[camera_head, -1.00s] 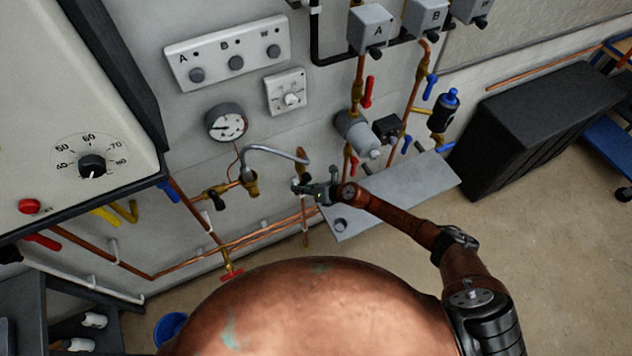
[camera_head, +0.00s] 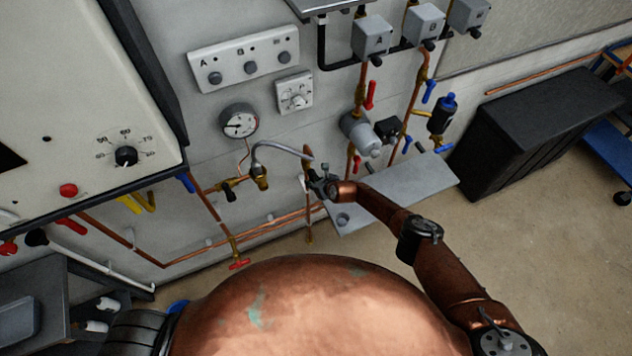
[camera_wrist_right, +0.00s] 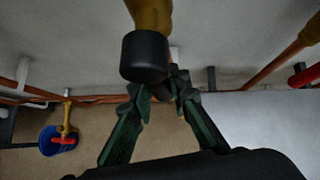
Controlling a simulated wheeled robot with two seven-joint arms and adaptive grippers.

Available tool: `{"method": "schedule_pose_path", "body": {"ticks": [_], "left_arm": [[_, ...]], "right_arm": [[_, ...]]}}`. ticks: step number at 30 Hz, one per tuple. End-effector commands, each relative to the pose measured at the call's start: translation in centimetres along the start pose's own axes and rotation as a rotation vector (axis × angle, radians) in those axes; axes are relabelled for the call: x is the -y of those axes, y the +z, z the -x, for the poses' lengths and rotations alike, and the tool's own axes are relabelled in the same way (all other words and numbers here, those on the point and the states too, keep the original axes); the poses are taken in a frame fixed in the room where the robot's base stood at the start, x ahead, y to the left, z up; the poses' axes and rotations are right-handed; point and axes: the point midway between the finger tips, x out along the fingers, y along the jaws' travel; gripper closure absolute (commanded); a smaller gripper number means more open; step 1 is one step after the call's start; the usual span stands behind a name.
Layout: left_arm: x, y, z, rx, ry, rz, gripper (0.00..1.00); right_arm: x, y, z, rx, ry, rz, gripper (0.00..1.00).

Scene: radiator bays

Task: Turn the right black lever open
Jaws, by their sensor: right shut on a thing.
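The right black lever (camera_wrist_right: 146,56) shows in the right wrist view as a thick dark end below a brass valve body (camera_wrist_right: 150,14). My right gripper (camera_wrist_right: 163,92) has its two green-black fingers closed at the lever, just below its dark end. In the head view my right gripper (camera_head: 318,180) is at the right end of the grey curved hose (camera_head: 283,149), and it hides most of the lever there. Another black lever (camera_head: 230,191) sits at the left end of the hose. My left gripper is not in view.
A grey shelf (camera_head: 405,187) stands out from the wall right of my gripper. A round gauge (camera_head: 238,122) is above the hose. Copper pipes (camera_head: 205,252) run along the wall below. A blue bucket (camera_wrist_right: 50,140) stands on the floor.

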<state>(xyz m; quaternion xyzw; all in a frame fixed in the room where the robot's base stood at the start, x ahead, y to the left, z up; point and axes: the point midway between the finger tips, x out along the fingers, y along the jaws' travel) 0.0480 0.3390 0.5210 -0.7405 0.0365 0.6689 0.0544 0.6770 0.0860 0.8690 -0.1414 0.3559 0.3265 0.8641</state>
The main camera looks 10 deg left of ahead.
Motion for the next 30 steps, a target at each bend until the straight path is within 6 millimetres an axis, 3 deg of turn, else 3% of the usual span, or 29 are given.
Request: {"method": "schedule_pose_path", "body": {"ticks": [11, 12, 19, 30], "left_arm": [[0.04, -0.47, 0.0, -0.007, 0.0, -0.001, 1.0], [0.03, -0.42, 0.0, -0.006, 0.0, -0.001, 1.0], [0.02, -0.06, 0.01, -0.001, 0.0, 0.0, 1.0], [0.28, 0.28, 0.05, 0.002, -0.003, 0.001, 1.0]], "right_arm": [[-0.18, 0.02, -0.07, 0.0, 0.0, 0.008, 1.0], [-0.17, 0.02, -0.07, 0.0, 0.0, 0.007, 0.82], [-0.11, 0.01, -0.06, 0.0, 0.0, 0.005, 0.66], [-0.09, 0.12, 0.03, 0.0, 0.0, 0.007, 0.66]]}}
